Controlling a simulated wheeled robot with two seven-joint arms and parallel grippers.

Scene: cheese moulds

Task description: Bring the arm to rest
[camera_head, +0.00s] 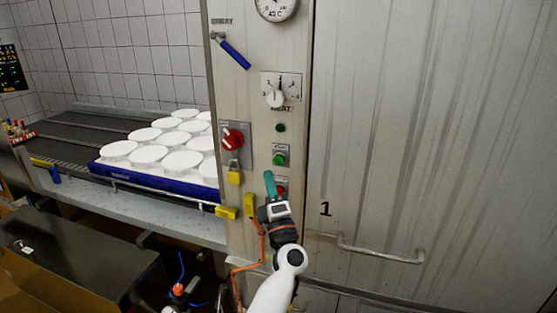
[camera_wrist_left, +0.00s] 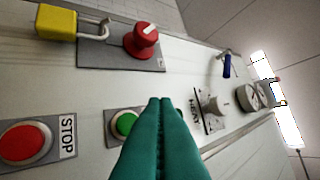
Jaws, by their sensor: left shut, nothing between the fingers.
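My left gripper (camera_head: 269,174) is in front of the control panel (camera_head: 255,120), with its teal fingers pointing up. The fingers are shut together and empty; they also show in the left wrist view (camera_wrist_left: 160,102). The green button (camera_head: 280,157) is just above the fingertips in the head view. In the left wrist view the green button (camera_wrist_left: 125,122) is beside the fingertips, partly covered. I cannot tell whether the fingers touch the panel.
A red rotary switch (camera_head: 233,138) has a yellow padlock (camera_head: 235,176) below it. The HEAT dial (camera_head: 275,98) and blue-handled lever (camera_head: 235,55) are higher up. White moulds (camera_head: 150,155) fill a blue tray (camera_head: 160,188) at left. A door handle (camera_head: 380,255) sticks out at right.

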